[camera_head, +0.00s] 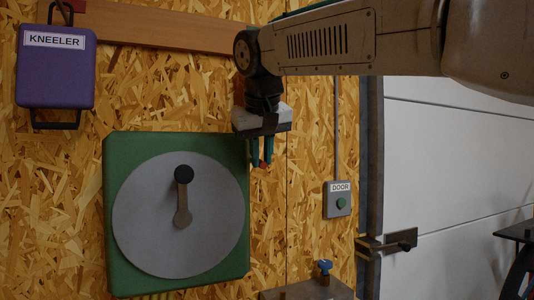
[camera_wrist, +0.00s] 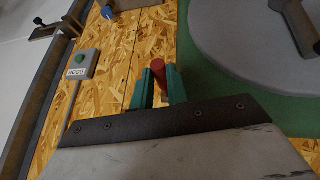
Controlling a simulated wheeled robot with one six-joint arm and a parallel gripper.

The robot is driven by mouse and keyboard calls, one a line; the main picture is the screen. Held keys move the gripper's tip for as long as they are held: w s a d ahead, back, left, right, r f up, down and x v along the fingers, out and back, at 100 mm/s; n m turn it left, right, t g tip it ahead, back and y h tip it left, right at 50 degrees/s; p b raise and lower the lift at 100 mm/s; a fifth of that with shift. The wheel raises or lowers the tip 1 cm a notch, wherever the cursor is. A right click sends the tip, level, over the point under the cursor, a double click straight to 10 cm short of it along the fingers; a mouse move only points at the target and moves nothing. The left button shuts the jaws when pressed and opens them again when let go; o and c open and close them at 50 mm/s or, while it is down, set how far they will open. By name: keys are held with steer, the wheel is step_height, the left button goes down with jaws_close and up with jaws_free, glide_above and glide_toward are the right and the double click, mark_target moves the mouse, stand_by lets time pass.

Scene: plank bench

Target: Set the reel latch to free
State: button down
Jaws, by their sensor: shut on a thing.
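The reel is a green square housing (camera_head: 117,155) with a large grey disc (camera_head: 145,215) on its front. A crank with a black knob (camera_head: 184,174) points up on the disc. In the wrist view part of the disc (camera_wrist: 235,40) shows at the upper right. My gripper (camera_head: 262,160) is just right of the housing's upper right edge, fingers pointing down. In the wrist view my gripper (camera_wrist: 160,85) has its teal fingers shut on a small red cylindrical piece (camera_wrist: 158,70), seemingly the reel latch. Any latch marking or setting is hidden or too small to read.
A purple KNEELER case (camera_head: 55,75) hangs at the upper left. A grey DOOR box (camera_head: 338,200) with a green button is to the right. A blue-handled item (camera_head: 325,268) is below on a bench-like surface. The chipboard wall between gripper and DOOR box is bare.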

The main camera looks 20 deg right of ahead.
steer(key=c, duration=1.4)
jaws_free()
steer(key=shift+o, duration=0.2)
steer(key=v, duration=0.7)
steer(key=shift+s+r, duration=0.15)
steer(key=shift+r, duration=0.25)
